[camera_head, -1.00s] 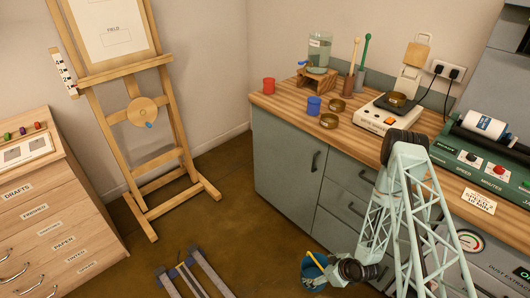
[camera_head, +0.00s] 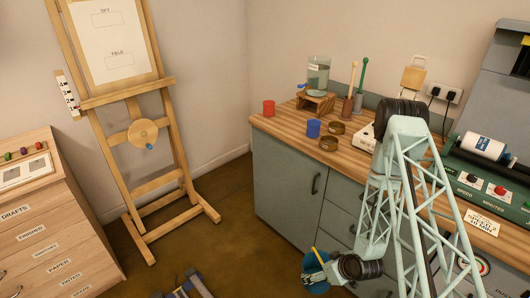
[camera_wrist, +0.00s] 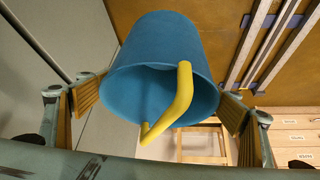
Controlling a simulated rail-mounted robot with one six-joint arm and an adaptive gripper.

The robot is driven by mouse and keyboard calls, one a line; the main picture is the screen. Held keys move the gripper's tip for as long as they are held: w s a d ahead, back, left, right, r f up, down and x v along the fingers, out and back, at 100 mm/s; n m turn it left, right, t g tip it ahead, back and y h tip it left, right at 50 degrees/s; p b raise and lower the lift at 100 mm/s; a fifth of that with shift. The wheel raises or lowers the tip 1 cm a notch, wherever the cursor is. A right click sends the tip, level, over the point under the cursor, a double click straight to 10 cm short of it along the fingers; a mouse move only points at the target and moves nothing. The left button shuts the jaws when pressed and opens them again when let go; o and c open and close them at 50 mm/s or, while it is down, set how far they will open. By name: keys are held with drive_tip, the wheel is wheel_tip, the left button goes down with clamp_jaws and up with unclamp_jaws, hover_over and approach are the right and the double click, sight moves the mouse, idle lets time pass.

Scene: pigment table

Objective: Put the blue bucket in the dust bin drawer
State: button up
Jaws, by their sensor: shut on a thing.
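The blue bucket (camera_wrist: 165,75) has a yellow handle. In the wrist view my gripper (camera_wrist: 160,102) has its padded fingers on either side of the bucket and is shut on it. The bucket is tilted, its open mouth facing the camera. In the head view the bucket (camera_head: 316,273) hangs in front of the cabinet, well below the counter, partly hidden by my gripper (camera_head: 330,270).
An easel (camera_head: 147,165) and a drawer chest (camera_head: 50,225) are at left.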

drive_tip(key=w+r+m+h, duration=0.1)
drive_tip(key=w+r+m, duration=0.1)
drive_tip(key=r, duration=1.1)
drive_tip(key=w+a+r+m+h, duration=0.1)
drive_tip(key=w+r, duration=0.4)
drive_tip(key=r, duration=0.9)
drive_tip(key=w+a+r+m+h, duration=0.1)
drive_tip(key=w+r+m, duration=0.2)
drive_tip(key=r, duration=1)
drive_tip(key=shift+w+a+r+t, duration=0.2)
drive_tip(key=shift+w+a+t, duration=0.05)
drive_tip(key=shift+w+t, duration=0.15)
drive_tip(key=shift+s+f, duration=0.1)
drive_tip(key=s+f, duration=0.7)
drive_tip(key=f, duration=0.1)
drive_tip(key=shift+f, duration=0.3)
